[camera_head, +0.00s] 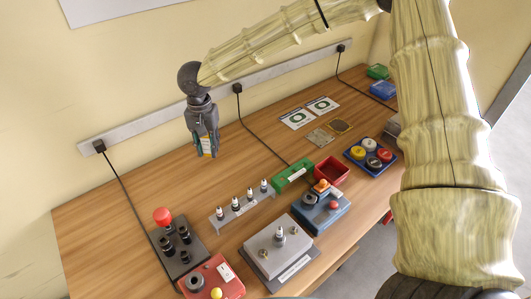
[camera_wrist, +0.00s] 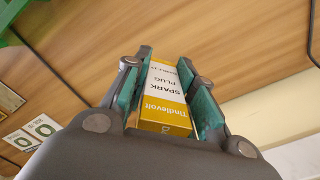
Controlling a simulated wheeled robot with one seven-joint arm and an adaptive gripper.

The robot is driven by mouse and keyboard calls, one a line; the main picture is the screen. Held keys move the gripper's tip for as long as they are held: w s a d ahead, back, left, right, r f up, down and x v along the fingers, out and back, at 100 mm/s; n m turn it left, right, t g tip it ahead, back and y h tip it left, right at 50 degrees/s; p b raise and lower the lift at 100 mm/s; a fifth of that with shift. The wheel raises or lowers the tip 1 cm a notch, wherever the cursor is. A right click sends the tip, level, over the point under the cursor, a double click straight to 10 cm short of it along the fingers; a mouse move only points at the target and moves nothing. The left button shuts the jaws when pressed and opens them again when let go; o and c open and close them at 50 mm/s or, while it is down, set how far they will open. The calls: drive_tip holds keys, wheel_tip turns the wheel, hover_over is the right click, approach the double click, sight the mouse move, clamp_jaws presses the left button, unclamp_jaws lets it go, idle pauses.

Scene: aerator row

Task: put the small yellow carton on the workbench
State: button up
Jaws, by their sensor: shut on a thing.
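The small yellow carton (camera_wrist: 163,98) has a white band with the words "SPARK PLUG" and sits between the two teal-padded fingers of my gripper (camera_wrist: 168,80) in the wrist view. My gripper (camera_head: 206,150) is shut on it. In the head view the carton (camera_head: 208,146) shows as a small yellow and white patch between the fingers, which point down. The wooden workbench (camera_head: 130,190) lies below the gripper. The gripper appears above its back left part, near the wall; the exact gap to the surface is hard to tell.
A spark plug rack (camera_head: 243,209), a grey block (camera_head: 281,252), a black device with a red knob (camera_head: 180,247) and a red box (camera_head: 212,281) stand at the front. A green box (camera_head: 293,173) and red tray (camera_head: 332,171) are right. Bare wood surrounds the gripper.

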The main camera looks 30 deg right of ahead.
sight(214, 176)
drive_tip(key=shift+s+a+f, duration=0.15)
drive_tip(key=shift+s, duration=0.3)
drive_tip(key=f, duration=0.2)
drive_tip(key=f+p, duration=0.1)
drive_tip(key=f, duration=0.2)
drive_tip(key=shift+w+f+p, duration=0.3)
drive_tip(key=shift+f+p, duration=0.05)
drive_tip(key=shift+s+f, duration=0.3)
drive_tip(key=shift+s, duration=0.15)
drive_tip(key=shift+w+f+p, duration=0.15)
drive_tip(key=shift+f+p, duration=0.1)
drive_tip(key=shift+f, duration=0.5)
drive_tip(key=shift+w+f+p, duration=0.1)
drive_tip(key=shift+f+p, duration=0.15)
drive_tip(key=shift+f, duration=0.5)
drive_tip(key=shift+s+r, duration=0.15)
drive_tip(key=shift+s, duration=0.1)
drive_tip(key=o, duration=1)
drive_tip(key=shift+w+f, duration=0.15)
drive_tip(key=shift+f, duration=0.1)
drive_tip(key=shift+o, duration=0.2)
drive_tip(key=shift+r, duration=0.1)
drive_tip(key=shift+r, duration=0.1)
